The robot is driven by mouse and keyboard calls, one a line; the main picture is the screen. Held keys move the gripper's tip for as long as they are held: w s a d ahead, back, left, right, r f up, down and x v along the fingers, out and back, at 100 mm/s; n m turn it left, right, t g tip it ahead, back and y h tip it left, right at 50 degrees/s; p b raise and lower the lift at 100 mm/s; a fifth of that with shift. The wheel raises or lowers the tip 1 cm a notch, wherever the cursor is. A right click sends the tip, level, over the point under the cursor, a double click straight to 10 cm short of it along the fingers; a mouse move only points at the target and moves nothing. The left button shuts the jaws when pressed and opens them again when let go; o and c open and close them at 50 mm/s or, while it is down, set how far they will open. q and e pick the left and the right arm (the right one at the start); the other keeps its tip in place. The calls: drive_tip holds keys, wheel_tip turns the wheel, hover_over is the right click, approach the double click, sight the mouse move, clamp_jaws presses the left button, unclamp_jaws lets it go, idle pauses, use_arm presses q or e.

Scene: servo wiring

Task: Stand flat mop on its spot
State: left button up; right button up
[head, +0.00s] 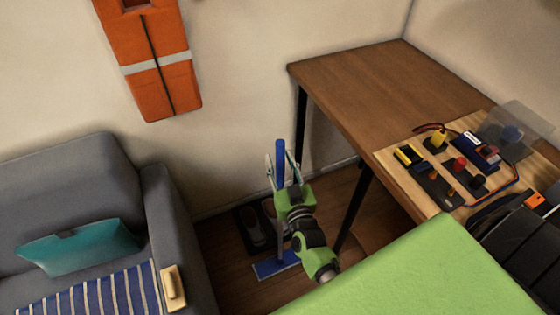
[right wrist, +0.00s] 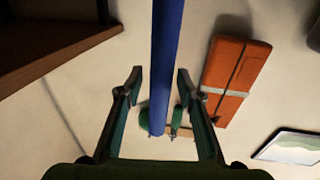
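The flat mop stands upright on the floor between the sofa and the desk. Its blue handle (head: 280,160) rises to my right gripper, and its blue flat head (head: 276,265) rests on the wooden floor. My right gripper (head: 281,172) is at the upper handle. In the right wrist view the blue handle (right wrist: 163,70) runs between the two fingertips (right wrist: 158,80) of my right gripper, which are apart with a visible gap on each side. The lower pole is partly hidden by my arm. I cannot make out a marked spot for the mop. My left gripper is not in view.
A dark tray with shoes (head: 252,228) lies left of the mop. A grey sofa (head: 185,240) stands at the left. A wooden desk (head: 350,80) with black legs and a wiring board (head: 393,159) is at the right. An orange bag (head: 160,90) hangs on the wall.

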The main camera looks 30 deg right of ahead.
drive_tip(key=shift+r, duration=0.1)
drive_tip(key=shift+r, duration=0.2)
drive_tip(key=b+v, duration=0.1)
drive_tip(key=v, duration=1.1)
drive_tip(key=shift+f, duration=0.2)
drive_tip(key=s+a+f+n+g+y, duration=0.1)
drive_tip(key=s+a+f+g+y, duration=0.2)
drive_tip(key=f, duration=0.8)
drive_tip(key=s+a+f+n+g, duration=0.1)
drive_tip(key=s+a+f+g, duration=0.3)
drive_tip(key=f, duration=0.7)
drive_tip(key=s+a+f+n+g+y, duration=0.15)
drive_tip(key=s+f, duration=0.35)
drive_tip(key=f, duration=0.6)
drive_tip(key=s+d+f+g, duration=0.2)
drive_tip(key=s+f, duration=0.3)
drive_tip(key=s, duration=0.3)
drive_tip(key=s+d+f+n+g, duration=0.1)
drive_tip(key=s+d+f+g, duration=0.1)
drive_tip(key=s, duration=0.6)
drive_tip(key=s+d+f+g, duration=0.3)
drive_tip(key=s+f+g, duration=0.1)
drive_tip(key=s+f, duration=0.3)
drive_tip(key=shift+s+f+h, duration=0.3)
drive_tip(key=shift+s+h, duration=0.05)
drive_tip(key=shift+s, duration=0.2)
drive_tip(key=shift+g, duration=0.25)
